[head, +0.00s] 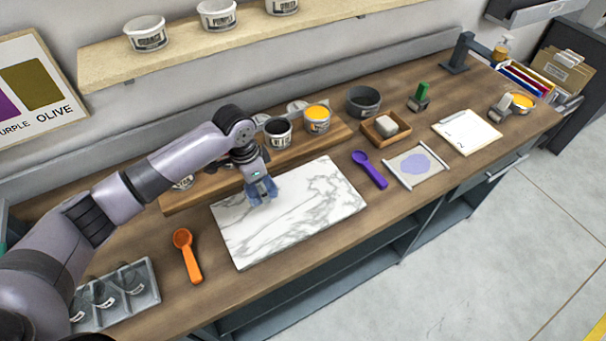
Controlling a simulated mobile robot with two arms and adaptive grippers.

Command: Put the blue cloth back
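My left gripper (263,196) points down low over the veined white marble slab (315,215), near its back left part. Its blue-grey fingers appear spread, with nothing clearly visible between them; whether they touch the slab is hard to tell. I cannot make out a separate blue cloth anywhere in the head view. My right gripper is not in view.
Behind the slab, a wooden riser (210,190) holds paint tubs, partly hidden by my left arm. An orange scoop (187,256) and grey tray (118,297) lie left. A purple scoop (370,170), sponge box (386,128) and clipboard (467,131) lie right.

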